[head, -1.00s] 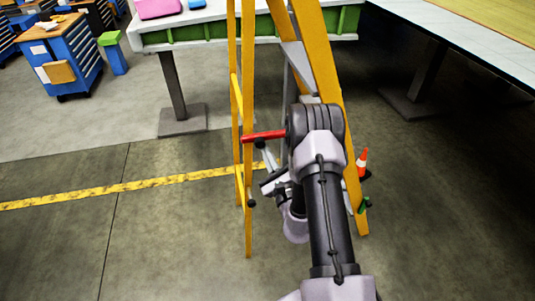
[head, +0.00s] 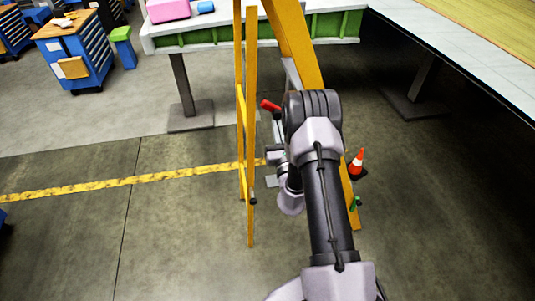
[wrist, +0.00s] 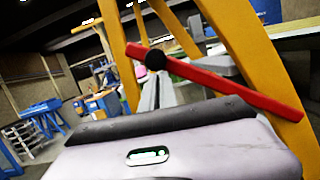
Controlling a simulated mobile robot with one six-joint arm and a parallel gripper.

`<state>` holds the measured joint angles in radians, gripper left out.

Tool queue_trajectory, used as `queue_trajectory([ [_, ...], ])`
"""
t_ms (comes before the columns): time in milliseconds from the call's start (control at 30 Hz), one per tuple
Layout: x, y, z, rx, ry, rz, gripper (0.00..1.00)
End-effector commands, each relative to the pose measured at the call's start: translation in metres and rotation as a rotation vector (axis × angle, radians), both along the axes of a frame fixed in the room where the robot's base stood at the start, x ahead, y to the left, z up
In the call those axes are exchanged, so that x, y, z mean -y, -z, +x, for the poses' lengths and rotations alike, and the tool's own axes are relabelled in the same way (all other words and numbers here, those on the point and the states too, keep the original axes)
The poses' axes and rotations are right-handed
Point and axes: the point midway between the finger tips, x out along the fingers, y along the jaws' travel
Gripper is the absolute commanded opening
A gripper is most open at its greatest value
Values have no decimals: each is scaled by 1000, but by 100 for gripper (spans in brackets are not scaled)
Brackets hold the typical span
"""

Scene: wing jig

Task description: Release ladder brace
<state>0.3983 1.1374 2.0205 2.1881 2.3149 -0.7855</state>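The orange-yellow stepladder (head: 249,130) stands upright with its legs spread. A red bar (head: 270,105), which looks like the ladder brace, shows as a short slanted piece between the legs, its right part hidden behind my arm. In the wrist view the red bar (wrist: 230,88) runs slanted across the picture, with a black round pivot near its left end and the ladder leg (wrist: 250,45) behind it. My gripper (head: 272,168) is between the ladder legs, below the bar in the head view and mostly hidden by my arm. Its fingers cannot be made out, nor can contact with the bar.
A white-topped workbench (head: 215,30) with green sides stands behind the ladder. An orange-and-white cone (head: 357,162) stands by the right leg. A long table (head: 480,65) fills the upper right.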

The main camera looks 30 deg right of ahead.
Motion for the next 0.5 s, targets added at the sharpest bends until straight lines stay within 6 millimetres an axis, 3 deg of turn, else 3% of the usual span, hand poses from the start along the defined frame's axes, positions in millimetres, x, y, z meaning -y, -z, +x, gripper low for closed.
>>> queue_trajectory([
  [33,7,-20,-2,13,2,37,0],
  [200,32,-52,-9,56,4,189,0],
  [500,76,-88,-22,120,2,412,0],
])
